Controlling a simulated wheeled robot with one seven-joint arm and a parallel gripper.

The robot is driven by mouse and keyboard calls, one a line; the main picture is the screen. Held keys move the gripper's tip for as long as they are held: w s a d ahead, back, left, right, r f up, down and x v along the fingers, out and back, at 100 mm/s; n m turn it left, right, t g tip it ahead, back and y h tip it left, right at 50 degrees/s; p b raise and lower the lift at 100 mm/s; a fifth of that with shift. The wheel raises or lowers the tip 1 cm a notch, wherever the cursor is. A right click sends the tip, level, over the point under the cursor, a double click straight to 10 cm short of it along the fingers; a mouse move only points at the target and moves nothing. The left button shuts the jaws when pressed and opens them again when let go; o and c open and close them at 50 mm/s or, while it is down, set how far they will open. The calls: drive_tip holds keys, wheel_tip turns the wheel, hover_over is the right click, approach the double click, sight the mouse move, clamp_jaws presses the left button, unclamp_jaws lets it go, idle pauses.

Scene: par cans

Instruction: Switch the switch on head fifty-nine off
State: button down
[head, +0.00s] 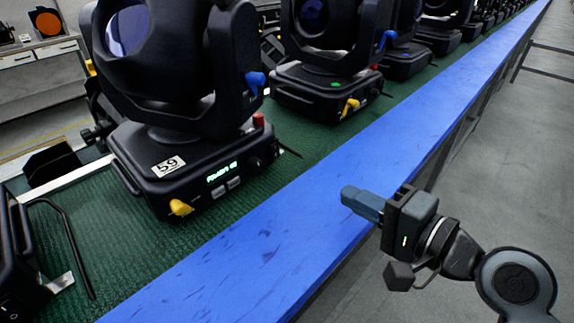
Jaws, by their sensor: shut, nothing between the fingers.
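Head fifty-nine is a black moving-head light with a white "59" label (168,166) on its base (150,185), at the left of the head view. Its base front has a lit green display (222,172) with small buttons below it. A yellow latch (180,207) sits at the base's lower front and a red part (258,120) at its right rear. I cannot tell which part is its power switch. My gripper (348,194) is shut and empty, over the blue edge, to the right of head fifty-nine and apart from it.
A blue rail (290,215) edges the green bench top (115,225). Another head (325,90) stands behind to the right, with more in a row beyond. Part of a black unit with a rocker switch (12,312) shows at lower left. Grey floor (490,160) at right is clear.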

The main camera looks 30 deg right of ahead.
drive_tip(key=shift+w+a+r+y, duration=0.2)
drive_tip(key=shift+w+a+y, duration=0.1)
drive_tip(key=shift+w+y, duration=0.25)
drive_tip(key=shift+w, duration=0.1)
drive_tip(key=p, duration=0.2)
approach(271, 158)
drive_tip(key=x, duration=0.4)
drive_tip(key=shift+r, duration=0.3)
drive_tip(key=shift+p+x, duration=0.3)
drive_tip(key=shift+x, duration=0.55)
drive_tip(key=shift+f, duration=0.1)
drive_tip(key=shift+w+a+f, duration=0.1)
drive_tip(key=shift+w+f, duration=0.05)
